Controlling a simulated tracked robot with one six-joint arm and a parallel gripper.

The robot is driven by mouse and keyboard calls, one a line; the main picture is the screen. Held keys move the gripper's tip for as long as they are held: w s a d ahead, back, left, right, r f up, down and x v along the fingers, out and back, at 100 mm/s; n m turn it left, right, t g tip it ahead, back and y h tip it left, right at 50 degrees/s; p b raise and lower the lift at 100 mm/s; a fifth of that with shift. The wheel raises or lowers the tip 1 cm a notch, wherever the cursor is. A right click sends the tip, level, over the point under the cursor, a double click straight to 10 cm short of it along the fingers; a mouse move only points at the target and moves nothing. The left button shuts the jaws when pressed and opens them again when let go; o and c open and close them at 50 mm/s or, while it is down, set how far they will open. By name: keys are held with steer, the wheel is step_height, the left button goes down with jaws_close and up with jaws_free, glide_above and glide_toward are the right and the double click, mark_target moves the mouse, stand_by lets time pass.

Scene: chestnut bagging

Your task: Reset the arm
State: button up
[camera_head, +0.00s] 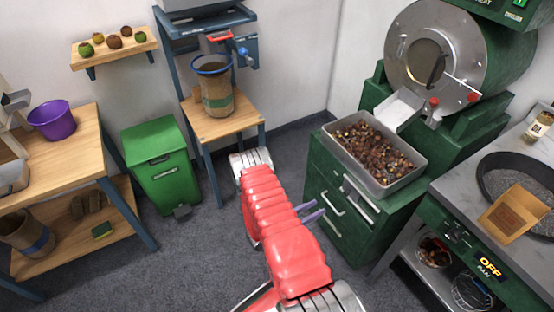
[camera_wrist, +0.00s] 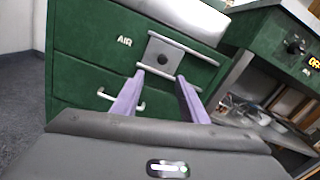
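My red arm (camera_head: 268,205) stretches up from the bottom of the head view, over the grey floor.
A metal tray of chestnuts (camera_head: 412,178) sits on the green cabinet (camera_head: 325,215), below the roaster drum (camera_head: 470,50). A bag (camera_head: 213,92) stands under the dispenser. A green bin (camera_head: 160,165) and wooden table (camera_head: 60,165) stand left. A worktop (camera_head: 460,180) with a pan is right.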

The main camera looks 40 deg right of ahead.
steer(key=s+a+r+m+g+y, duration=0.2)
steer(key=s+a+m+g+y, duration=0.35)
steer(key=s, duration=0.45)
steer(key=w+a+r+m+t+y, duration=0.2)
steer(key=a+r+m+y, duration=0.15)
steer(key=a+r, duration=0.5)
steer(key=w+a+r+m+t+y, duration=0.1)
steer(key=w+a+r+m+y, duration=0.15)
steer(key=a+r+m, duration=0.65)
steer(key=w+a+r+m+t+y, duration=0.15)
steer(key=a+r+y, duration=0.25)
steer(key=r, duration=0.9)
steer(key=s+a+r+t+y, duration=0.1)
steer(key=a+r+t, duration=0.3)
steer(key=r, duration=0.6)
steer(key=s+a+r+t+y, duration=0.1)
steer(key=s+a+r+t, duration=0.1)
steer(key=a+r+t, duration=0.3)
step_height(320, 180, up, 5)
steer(key=shift+a+f, duration=0.1)
steer(key=shift+a, duration=0.7)
